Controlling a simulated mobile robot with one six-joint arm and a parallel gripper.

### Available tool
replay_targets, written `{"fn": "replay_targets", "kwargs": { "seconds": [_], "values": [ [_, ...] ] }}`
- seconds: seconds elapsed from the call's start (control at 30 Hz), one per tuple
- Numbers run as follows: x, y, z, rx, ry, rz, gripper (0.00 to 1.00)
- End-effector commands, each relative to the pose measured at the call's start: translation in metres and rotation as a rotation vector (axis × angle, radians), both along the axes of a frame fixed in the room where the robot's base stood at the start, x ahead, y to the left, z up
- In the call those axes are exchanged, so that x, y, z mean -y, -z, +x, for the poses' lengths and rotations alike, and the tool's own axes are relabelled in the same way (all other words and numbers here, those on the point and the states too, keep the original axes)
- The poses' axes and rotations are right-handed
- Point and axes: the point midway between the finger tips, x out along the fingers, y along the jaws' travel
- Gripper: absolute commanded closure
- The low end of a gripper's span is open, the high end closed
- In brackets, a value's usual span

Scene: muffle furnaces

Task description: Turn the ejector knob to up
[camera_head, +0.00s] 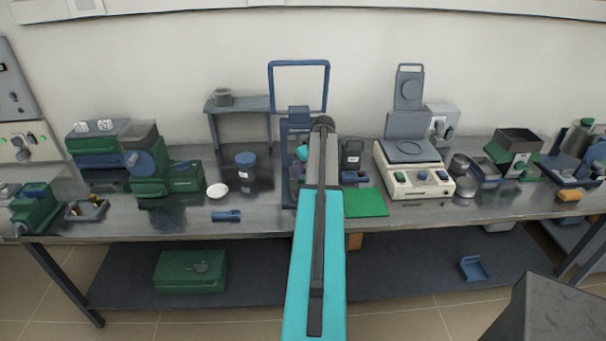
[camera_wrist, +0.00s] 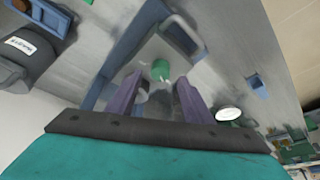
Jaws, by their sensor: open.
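A blue press-like device with an upright frame (camera_head: 286,165) stands on the bench, partly hidden behind my arm in the head view. A small green knob (camera_wrist: 160,69) shows in the wrist view in front of blue and grey parts of the device; I take it for the ejector knob. A teal-green round part (camera_head: 301,152) shows beside my arm in the head view. My gripper (camera_wrist: 158,84) is open, with its two purple fingers pointing toward the green knob, which appears between the fingertips. Contact cannot be told. The knob's marking is too small to read.
A green mat (camera_head: 366,203) lies right of my arm, and a cream hotplate-like device (camera_head: 415,183) stands farther right. A small blue item (camera_head: 226,216) lies near the front edge.

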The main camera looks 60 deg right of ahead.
Motion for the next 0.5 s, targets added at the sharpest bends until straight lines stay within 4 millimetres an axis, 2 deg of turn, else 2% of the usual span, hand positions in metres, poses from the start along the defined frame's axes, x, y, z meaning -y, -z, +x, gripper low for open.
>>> {"fn": "replay_targets", "kwargs": {
  "seconds": [0.23, 0.5],
  "values": [
    [0.003, 0.022, 0.009, -0.001, -0.001, 0.002, 0.54],
    [0.004, 0.031, 0.012, 0.000, 0.000, 0.000, 0.54]
  ]
}}
